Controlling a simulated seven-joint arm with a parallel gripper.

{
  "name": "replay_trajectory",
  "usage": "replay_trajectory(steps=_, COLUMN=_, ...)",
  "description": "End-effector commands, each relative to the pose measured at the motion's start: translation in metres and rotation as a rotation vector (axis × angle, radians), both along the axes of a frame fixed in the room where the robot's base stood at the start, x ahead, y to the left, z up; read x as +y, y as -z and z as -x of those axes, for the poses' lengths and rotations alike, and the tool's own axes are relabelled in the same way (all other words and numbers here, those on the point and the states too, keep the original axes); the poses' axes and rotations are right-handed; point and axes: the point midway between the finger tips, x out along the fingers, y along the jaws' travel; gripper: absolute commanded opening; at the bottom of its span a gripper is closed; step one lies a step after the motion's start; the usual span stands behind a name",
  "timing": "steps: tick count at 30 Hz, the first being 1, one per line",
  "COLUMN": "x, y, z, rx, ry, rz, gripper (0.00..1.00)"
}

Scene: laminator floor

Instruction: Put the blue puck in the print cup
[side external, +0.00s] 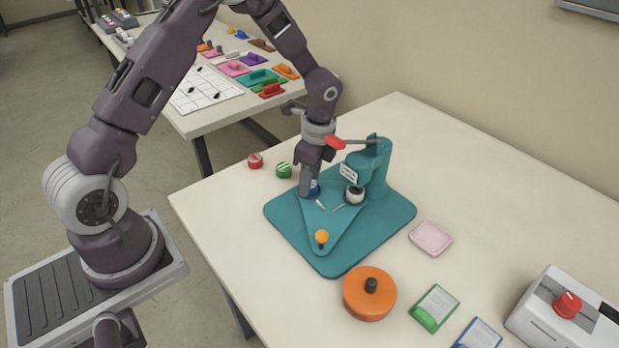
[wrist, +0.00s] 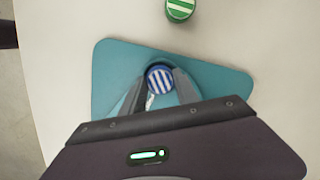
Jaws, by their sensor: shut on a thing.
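The blue puck (wrist: 160,78), with white stripes on its top, sits between the fingertips of my gripper (wrist: 160,80) in the wrist view. In the side external view the puck (side external: 314,188) shows as a bit of blue at the tip of my gripper (side external: 311,191). My gripper is shut on it at the far left corner of the teal triangular plate (side external: 325,222). The puck is at the print cup's apparent place on that corner. The cup is mostly hidden by puck and fingers, so I cannot tell whether the puck rests in it.
The teal press (side external: 372,170) with a red-ended lever (side external: 335,143) stands right beside my gripper. A green striped puck (side external: 284,170) and a red one (side external: 255,161) lie left of the base. An orange round container (side external: 369,293) and pink tray (side external: 431,237) are nearer the front.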

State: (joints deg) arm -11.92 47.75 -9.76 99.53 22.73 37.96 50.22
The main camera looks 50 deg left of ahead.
Motion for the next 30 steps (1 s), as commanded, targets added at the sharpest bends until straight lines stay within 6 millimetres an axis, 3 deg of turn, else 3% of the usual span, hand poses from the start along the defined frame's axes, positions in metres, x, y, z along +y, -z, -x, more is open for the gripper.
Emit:
replay_trajectory(steps=1, x=0.000, y=0.001, z=0.000, rx=0.000, ry=0.000, rz=0.000, gripper=0.40)
replay_trajectory(steps=4, x=0.000, y=0.001, z=0.000, rx=0.000, ry=0.000, rz=0.000, gripper=0.58)
replay_trajectory(steps=14, x=0.000, y=-0.003, z=0.000, rx=-0.001, ry=0.000, rz=0.000, gripper=0.58)
replay_trajectory(steps=17, x=-0.002, y=-0.020, z=-0.002, rx=-0.004, ry=0.000, rz=0.000, gripper=0.58)
replay_trajectory(steps=24, x=-0.008, y=-0.085, z=-0.006, rx=-0.005, ry=0.000, rz=-0.001, gripper=0.58)
replay_trajectory(steps=30, x=-0.012, y=-0.117, z=-0.007, rx=-0.001, ry=0.000, rz=0.000, gripper=0.58)
